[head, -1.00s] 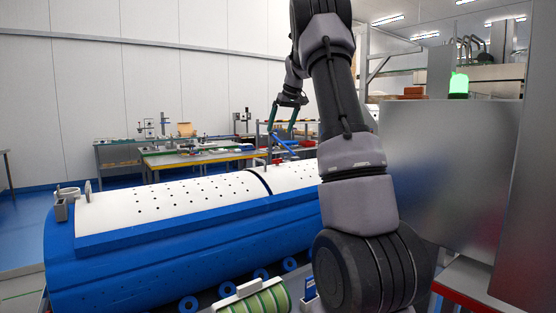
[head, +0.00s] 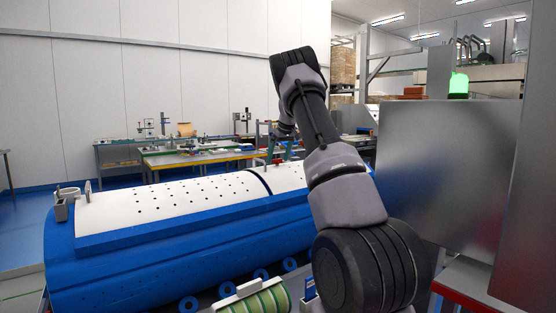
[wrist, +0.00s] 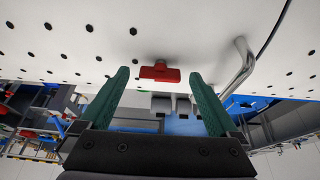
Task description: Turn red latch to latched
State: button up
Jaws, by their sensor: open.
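The red latch (wrist: 160,73) shows in the wrist view as a short red bar on the white perforated panel (wrist: 75,25), above and between the fingertips in the picture. My gripper (wrist: 160,85) is open, with its two green fingers apart and nothing between them. The latch appears just beyond the fingertips, and I see no contact. In the head view, my gripper (head: 283,150) is low over the far part of the white-topped blue tub (head: 180,240), partly hidden by my arm. The latch cannot be made out there.
A curved metal handle (wrist: 240,65) stands on the panel to the right of the latch in the wrist view. A large grey metal panel (head: 450,180) stands right of my arm. Workbenches (head: 190,155) stand behind the tub.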

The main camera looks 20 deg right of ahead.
jog(key=shift+w+f, duration=0.2)
jog(key=shift+f, duration=0.25)
jog(key=shift+c, duration=0.3)
jog(key=c, duration=1.3)
